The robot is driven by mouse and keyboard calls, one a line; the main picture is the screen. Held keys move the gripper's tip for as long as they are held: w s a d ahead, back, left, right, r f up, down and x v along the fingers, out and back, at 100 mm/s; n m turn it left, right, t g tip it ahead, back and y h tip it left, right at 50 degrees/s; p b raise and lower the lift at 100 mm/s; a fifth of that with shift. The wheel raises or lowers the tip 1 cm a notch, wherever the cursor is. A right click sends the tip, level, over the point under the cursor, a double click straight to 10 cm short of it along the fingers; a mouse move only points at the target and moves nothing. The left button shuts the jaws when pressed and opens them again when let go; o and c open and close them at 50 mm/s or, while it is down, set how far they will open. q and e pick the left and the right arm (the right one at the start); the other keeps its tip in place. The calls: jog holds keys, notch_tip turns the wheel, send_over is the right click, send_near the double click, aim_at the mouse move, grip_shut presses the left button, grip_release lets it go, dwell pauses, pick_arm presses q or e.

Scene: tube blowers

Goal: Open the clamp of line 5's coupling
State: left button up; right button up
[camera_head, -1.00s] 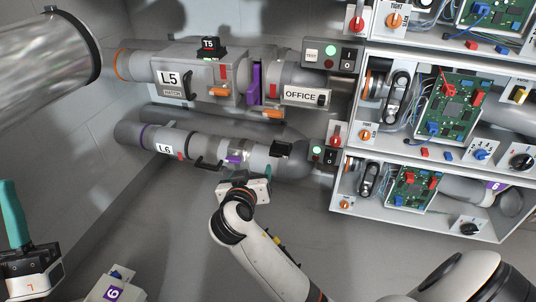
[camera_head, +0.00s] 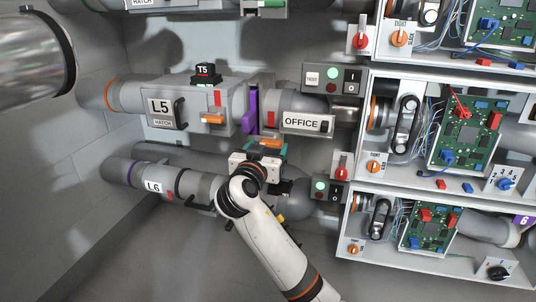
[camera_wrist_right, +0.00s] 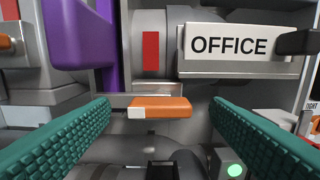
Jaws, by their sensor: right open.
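Line 5's pipe carries an "L5" hatch box (camera_head: 160,106), with a purple plate (camera_head: 250,108) and the "OFFICE" label (camera_head: 302,122) to its right. An orange-and-white clamp lever (camera_wrist_right: 160,107) lies crosswise below the pipe in the wrist view. It also shows in the head view, just beyond my right gripper (camera_head: 264,147). That gripper (camera_wrist_right: 160,110) is open, its teal fingers on either side of the lever with gaps both sides. Another orange lever (camera_head: 213,119) sits on the hatch box. My left gripper is out of view.
Line 6's pipe (camera_head: 135,173) runs below, partly hidden by my right arm. A switch box (camera_head: 332,78) stands right of line 5, and another (camera_head: 326,188) stands lower right. Open cabinets with circuit boards (camera_head: 465,125) fill the right side. A large cylinder (camera_head: 30,60) is upper left.

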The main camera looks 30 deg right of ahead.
jog(key=shift+w+d, duration=0.5)
jog(key=shift+d, duration=0.05)
